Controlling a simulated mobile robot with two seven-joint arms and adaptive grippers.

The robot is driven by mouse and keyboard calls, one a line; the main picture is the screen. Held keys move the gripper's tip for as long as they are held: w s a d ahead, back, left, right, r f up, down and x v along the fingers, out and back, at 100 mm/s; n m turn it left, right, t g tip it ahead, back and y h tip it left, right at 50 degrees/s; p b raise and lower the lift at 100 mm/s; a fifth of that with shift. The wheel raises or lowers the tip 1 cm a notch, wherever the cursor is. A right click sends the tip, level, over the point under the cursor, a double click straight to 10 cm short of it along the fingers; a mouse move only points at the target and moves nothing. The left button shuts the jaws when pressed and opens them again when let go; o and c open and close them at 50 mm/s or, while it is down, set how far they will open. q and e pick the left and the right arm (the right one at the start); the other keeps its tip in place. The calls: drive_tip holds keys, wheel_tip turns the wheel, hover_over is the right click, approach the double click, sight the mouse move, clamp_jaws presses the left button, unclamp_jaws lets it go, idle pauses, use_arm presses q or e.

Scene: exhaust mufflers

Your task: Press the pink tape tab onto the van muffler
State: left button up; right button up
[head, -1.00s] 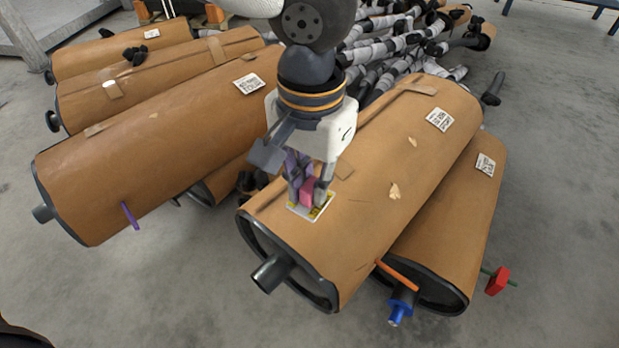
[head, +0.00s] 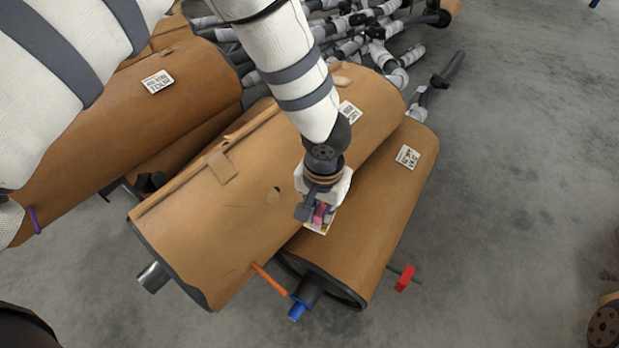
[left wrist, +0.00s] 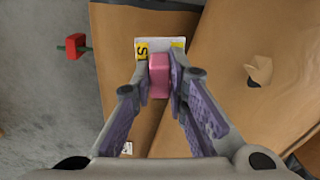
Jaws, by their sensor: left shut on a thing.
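My left gripper (head: 321,211) is shut on the pink tab (head: 319,214), a pink block on a white and yellow card (head: 317,229). In the left wrist view the pink tab (left wrist: 159,76) sits between the fingertips, with the card (left wrist: 146,43) beyond it. The gripper is over the left side of the right-hand brown-wrapped muffler (head: 375,200), close to the larger muffler (head: 230,220) beside it. Whether the card touches the wrap is unclear. I cannot read which label marks the van muffler. My right gripper is not in view.
Grey pipes (head: 375,35) lie behind. Another wrapped muffler (head: 100,150) is at left.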

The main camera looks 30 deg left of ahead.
use_arm(q)
drive_tip(key=m, duration=0.1)
approach(327, 250)
wheel_tip(327, 250, down, 4)
drive_tip(key=b, duration=0.4)
drive_tip(key=shift+s+r, duration=0.1)
drive_tip(key=shift+f+b, duration=0.45)
drive_tip(key=shift+f, duration=0.35)
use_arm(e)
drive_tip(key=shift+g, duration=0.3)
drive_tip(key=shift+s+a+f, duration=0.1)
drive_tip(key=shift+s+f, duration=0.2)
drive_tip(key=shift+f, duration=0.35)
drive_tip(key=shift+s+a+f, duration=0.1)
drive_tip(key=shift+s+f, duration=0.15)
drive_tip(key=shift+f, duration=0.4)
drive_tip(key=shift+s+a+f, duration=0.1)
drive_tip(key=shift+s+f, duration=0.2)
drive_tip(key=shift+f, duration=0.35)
use_arm(q)
drive_tip(key=shift+f, duration=0.4)
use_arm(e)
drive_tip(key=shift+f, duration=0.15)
use_arm(q)
drive_tip(key=shift+r, duration=0.6)
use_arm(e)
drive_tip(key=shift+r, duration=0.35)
